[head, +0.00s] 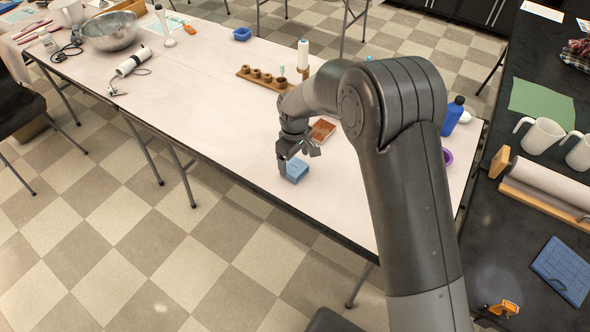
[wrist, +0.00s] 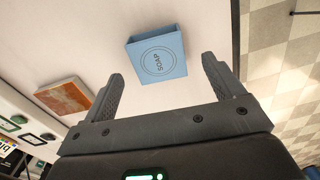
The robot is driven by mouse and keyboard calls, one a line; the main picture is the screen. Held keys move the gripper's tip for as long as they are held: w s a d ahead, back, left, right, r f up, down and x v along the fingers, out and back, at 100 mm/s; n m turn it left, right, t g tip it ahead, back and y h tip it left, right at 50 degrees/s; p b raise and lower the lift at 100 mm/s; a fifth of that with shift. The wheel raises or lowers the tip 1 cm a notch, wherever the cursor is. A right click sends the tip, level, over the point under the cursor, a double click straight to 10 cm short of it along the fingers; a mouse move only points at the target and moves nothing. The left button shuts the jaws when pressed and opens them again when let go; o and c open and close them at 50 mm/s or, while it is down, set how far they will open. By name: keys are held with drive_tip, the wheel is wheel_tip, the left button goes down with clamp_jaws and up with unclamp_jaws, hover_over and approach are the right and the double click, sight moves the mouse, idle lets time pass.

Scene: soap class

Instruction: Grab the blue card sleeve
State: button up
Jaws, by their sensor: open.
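The blue card sleeve (head: 297,171) is a light blue open box on the pale table, near its front edge in the head view. In the wrist view the blue sleeve (wrist: 158,62) shows a round SOAP print and an open end facing away from me. My gripper (head: 298,160) is at the sleeve, pointing down, and partly covers it in the head view. In the wrist view my gripper (wrist: 161,70) is open and empty, with one finger on each side of the sleeve's line. The sleeve lies just beyond the fingertips, and I see no contact.
A reddish-brown block (head: 323,130) lies behind the sleeve; it also shows left in the wrist view (wrist: 66,97). A wooden holder (head: 263,78), a blue bottle (head: 453,115) and a purple item (head: 447,157) stand farther off. The table left of the sleeve is clear.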

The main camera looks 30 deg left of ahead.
sight(295, 167)
wheel_tip(295, 167, down, 4)
drive_tip(key=shift+w+f, duration=0.1)
drive_tip(key=shift+f, duration=0.1)
drive_tip(key=c, duration=1)
